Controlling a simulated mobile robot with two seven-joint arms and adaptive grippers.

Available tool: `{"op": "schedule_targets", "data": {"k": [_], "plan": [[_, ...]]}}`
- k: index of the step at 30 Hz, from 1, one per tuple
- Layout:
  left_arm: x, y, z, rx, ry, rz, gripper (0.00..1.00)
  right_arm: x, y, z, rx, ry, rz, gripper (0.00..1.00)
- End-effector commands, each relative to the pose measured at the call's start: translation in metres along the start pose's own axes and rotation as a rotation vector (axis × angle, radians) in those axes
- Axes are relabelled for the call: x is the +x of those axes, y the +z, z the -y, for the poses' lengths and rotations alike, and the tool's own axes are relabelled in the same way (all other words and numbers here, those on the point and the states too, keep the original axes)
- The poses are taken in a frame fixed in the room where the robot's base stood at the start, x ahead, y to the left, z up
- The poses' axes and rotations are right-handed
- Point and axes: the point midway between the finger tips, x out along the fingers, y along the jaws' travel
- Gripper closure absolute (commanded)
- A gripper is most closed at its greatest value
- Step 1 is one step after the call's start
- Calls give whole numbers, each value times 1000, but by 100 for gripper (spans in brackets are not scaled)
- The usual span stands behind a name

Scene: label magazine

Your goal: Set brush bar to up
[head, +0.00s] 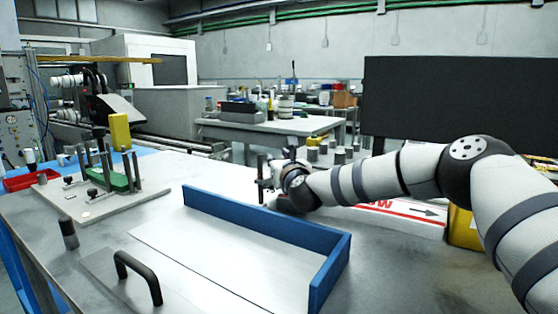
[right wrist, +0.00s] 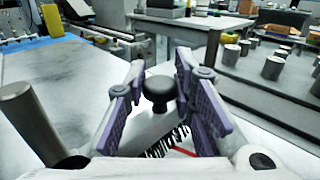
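The brush bar (right wrist: 150,132) is a pale grey bar with black bristles along its lower edge and a round black knob (right wrist: 158,88) on top. In the right wrist view, the bar slants between my right fingers, partly hidden by them. My right gripper (right wrist: 158,72) is open, with its purple pads on either side of the knob; I cannot tell whether they touch it. In the head view my right gripper (head: 268,184) is small at the table's middle, and my arm hides most of the bar. My left gripper is not in view.
A grey post (right wrist: 32,122) stands left of my right gripper. A white sheet with red stripes and an arrow (head: 415,211) lies under my right arm. A green fixture with pegs (head: 112,180) stands at left.

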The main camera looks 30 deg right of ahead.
Motion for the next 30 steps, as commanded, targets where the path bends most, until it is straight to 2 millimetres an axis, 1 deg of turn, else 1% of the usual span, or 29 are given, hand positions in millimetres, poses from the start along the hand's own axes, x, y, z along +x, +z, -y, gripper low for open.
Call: {"op": "schedule_targets", "data": {"k": [5,7,12,13,20,21,23,24,30], "plan": [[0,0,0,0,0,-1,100,0,2,0,0,0,1,100],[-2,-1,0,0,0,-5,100,0,8,0,1,-1,3,100],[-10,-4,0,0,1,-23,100,0,36,1,3,-2,8,100],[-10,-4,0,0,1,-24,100,0,38,1,2,-1,7,100],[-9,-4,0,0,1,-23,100,0,39,1,1,-2,8,100],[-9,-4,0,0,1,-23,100,0,39,1,1,-2,9,75],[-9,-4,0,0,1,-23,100,0,39,1,1,-2,8,61],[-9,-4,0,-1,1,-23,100,0,39,0,1,-2,7,58],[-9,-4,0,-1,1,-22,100,0,36,0,0,-1,4,58]]}}
